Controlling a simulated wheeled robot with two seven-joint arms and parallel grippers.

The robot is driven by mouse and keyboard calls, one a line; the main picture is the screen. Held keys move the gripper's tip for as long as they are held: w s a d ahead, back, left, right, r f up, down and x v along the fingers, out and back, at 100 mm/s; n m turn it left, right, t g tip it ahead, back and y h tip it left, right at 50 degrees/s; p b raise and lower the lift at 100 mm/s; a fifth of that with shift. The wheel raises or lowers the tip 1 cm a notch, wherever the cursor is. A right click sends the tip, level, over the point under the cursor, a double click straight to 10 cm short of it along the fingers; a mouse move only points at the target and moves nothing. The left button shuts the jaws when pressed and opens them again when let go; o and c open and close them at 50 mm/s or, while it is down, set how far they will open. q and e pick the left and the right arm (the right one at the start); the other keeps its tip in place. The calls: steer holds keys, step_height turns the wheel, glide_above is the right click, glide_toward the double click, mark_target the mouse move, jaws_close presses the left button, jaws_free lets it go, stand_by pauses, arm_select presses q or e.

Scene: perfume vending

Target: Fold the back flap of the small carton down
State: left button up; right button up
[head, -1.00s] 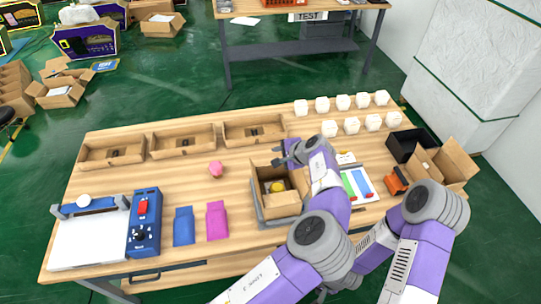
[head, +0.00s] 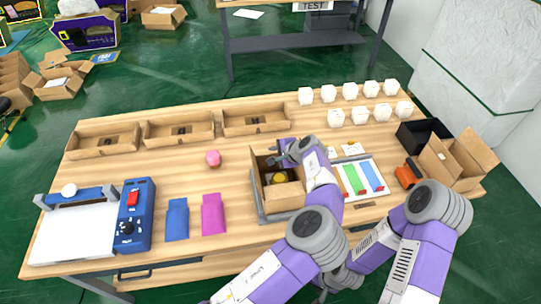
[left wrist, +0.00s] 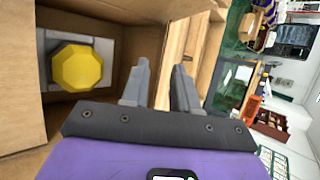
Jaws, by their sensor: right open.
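The small brown carton (head: 279,203) stands open on a grey holder (head: 258,205). Inside, a yellow faceted cap (head: 279,179) sits on a grey piece; it also shows in the left wrist view (left wrist: 77,67). My left gripper (head: 281,149) is at the carton's back edge, its fingers pointing left. In the left wrist view, its fingers (left wrist: 158,78) are apart, beside a cardboard panel (left wrist: 144,42) of the carton. My arm hides the carton's right back part; whether the fingers touch the back flap cannot be told.
Three shallow cardboard trays (head: 180,131) line the back left. White boxes (head: 352,117) stand at the back right. A pink ball (head: 213,158), blue pouch (head: 177,220), magenta pouch (head: 213,214) and blue device (head: 134,217) are left. A colour-striped tray (head: 373,176) lies close right.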

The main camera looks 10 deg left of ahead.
arm_select(q)
steer(key=shift+x, duration=1.8)
jaws_close()
